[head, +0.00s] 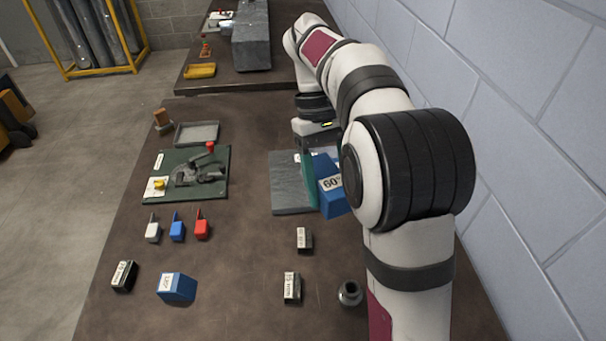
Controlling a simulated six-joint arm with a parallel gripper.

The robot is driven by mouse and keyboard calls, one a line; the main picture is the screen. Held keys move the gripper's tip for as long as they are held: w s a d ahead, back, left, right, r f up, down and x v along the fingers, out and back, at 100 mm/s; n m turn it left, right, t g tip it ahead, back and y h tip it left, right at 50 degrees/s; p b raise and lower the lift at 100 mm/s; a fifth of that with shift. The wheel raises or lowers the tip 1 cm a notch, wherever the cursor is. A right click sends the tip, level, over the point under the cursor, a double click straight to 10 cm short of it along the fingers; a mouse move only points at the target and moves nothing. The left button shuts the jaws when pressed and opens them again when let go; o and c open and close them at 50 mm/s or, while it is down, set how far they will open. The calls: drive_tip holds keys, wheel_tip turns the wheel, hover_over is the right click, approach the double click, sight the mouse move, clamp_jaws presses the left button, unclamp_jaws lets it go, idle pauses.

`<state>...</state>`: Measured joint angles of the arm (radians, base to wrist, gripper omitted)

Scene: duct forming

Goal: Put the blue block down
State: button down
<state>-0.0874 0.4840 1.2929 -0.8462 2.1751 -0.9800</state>
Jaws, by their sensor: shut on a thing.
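The blue block (333,194), with a white label reading 60, is below my gripper (316,150), at the right edge of a grey slab (287,184). My gripper is shut on this block. The fingertips are mostly hidden, and part of the block is behind my arm. A teal piece (309,178) shows just left of the block. I cannot tell whether the block touches the slab or hangs above it. A second blue block (176,288), labelled 120, stands on the table (235,255) at the front left.
A green board with a toggle clamp (188,174) and a grey tray (197,133) are at left. White, blue and red small pieces (177,229) stand in a row. Labelled dark blocks (292,288) and a metal cup (349,293) are in front. A block wall (500,120) bounds the right.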

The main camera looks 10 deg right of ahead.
drive_tip(key=w+d+f+m+y, duration=0.3)
drive_tip(key=d+m+y, duration=0.1)
drive_tip(key=d+m, duration=0.5)
drive_tip(key=w+a+f+m+t+y, duration=0.2)
drive_tip(key=w+a+f+m+t, duration=0.15)
drive_tip(key=w+f+m, duration=0.7)
drive_tip(key=m+t+h, duration=0.3)
drive_tip(key=m+t, duration=0.2)
drive_tip(key=m, duration=1.1)
hover_over(288, 183)
drive_tip(key=s, duration=0.1)
drive_tip(key=f, duration=0.7)
drive_tip(key=shift+d, duration=0.35)
drive_tip(key=shift+n, duration=0.25)
drive_tip(key=shift+f, duration=2)
drive_tip(key=shift+c, duration=0.6)
unclamp_jaws()
drive_tip(key=shift+f, duration=0.15)
